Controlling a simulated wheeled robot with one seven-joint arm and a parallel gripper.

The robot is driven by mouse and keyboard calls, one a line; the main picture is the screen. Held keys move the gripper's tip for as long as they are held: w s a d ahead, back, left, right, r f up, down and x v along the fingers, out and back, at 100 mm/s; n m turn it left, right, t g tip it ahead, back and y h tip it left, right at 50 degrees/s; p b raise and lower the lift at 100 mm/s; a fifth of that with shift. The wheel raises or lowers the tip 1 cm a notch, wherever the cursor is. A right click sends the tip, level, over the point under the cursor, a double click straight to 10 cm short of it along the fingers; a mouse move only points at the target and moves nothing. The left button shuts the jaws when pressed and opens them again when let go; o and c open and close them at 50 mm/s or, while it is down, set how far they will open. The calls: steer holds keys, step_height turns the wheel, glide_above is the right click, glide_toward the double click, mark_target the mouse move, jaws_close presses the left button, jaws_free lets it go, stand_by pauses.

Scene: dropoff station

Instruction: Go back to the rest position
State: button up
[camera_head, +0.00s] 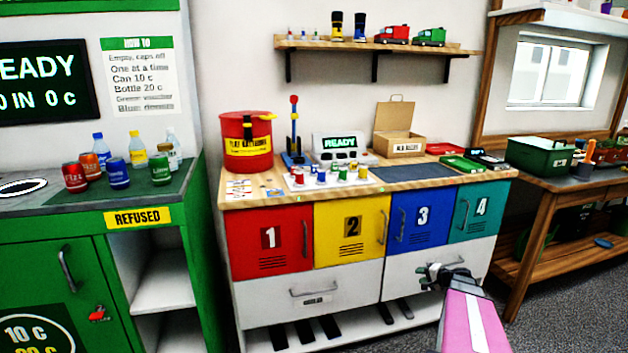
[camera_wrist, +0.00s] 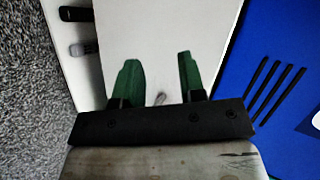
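My gripper (camera_head: 440,274) is in front of the white lower drawers of the middle cabinet, below the blue door 3 (camera_head: 410,222) and teal door 4. In the wrist view its two green fingers (camera_wrist: 160,78) stand apart with nothing between them. Behind them is a plain white drawer front (camera_wrist: 150,30), and the blue door (camera_wrist: 285,50) with its dark slots is at the right. I cannot tell how far the fingertips are from the drawer front.
A green refund counter (camera_head: 60,235) with cans and bottles stands left. A wooden bench (camera_head: 545,225) stands right. Grey floor (camera_head: 560,300) is open at lower right.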

steer(key=s+a+r+n+g+h, duration=0.1)
steer(key=s+a+n+g, duration=0.3)
steer(key=a, duration=0.6)
steer(key=s+a+r+n+g, duration=0.1)
steer(key=s+a+n+g, duration=0.15)
steer(key=s+a, duration=0.5)
steer(key=s+a+r+n+g+h, duration=0.3)
steer(key=s+a+h, duration=0.3)
steer(key=s+a, duration=0.2)
steer(key=shift+s+a+g, duration=0.3)
steer(key=shift+a+g, duration=0.05)
